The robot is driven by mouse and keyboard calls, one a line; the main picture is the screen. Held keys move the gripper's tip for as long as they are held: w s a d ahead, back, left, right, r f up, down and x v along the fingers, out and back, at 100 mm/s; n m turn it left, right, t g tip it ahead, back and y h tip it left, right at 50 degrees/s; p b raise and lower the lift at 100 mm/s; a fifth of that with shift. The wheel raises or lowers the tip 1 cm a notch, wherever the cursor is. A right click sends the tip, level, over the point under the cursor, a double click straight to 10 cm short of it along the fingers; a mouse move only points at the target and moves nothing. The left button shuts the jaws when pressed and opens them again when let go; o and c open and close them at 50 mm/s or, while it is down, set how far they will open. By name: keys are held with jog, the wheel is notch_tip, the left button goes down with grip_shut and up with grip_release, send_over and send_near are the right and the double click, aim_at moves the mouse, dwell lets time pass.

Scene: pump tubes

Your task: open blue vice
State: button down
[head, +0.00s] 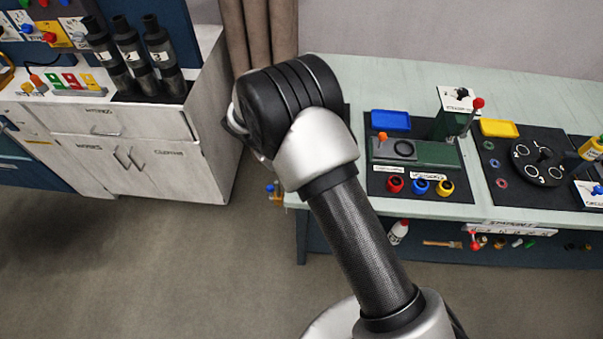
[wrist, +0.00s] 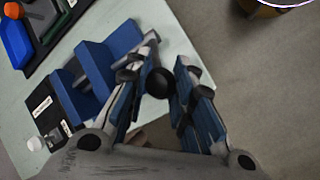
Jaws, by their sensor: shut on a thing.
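In the wrist view, the blue vice (wrist: 97,68) sits at the edge of the pale green table, left of my gripper. Its blue jaw blocks stand on a dark base. How the knob joins the screw is partly hidden by the left finger. In the head view, my arm hides the gripper and the vice.
The table (head: 530,95) carries a dark mat with a green press (head: 445,145), a blue tray (head: 390,120) and several coloured rings. A yellow tray (head: 499,128) and a round black holder (head: 540,160) lie farther right. A white cabinet (head: 160,150) stands left. Floor between is clear.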

jog(key=shift+s, duration=0.1)
jog(key=c, duration=1.3)
grip_release()
jog(key=shift+c, duration=0.2)
jog(key=v, duration=1.2)
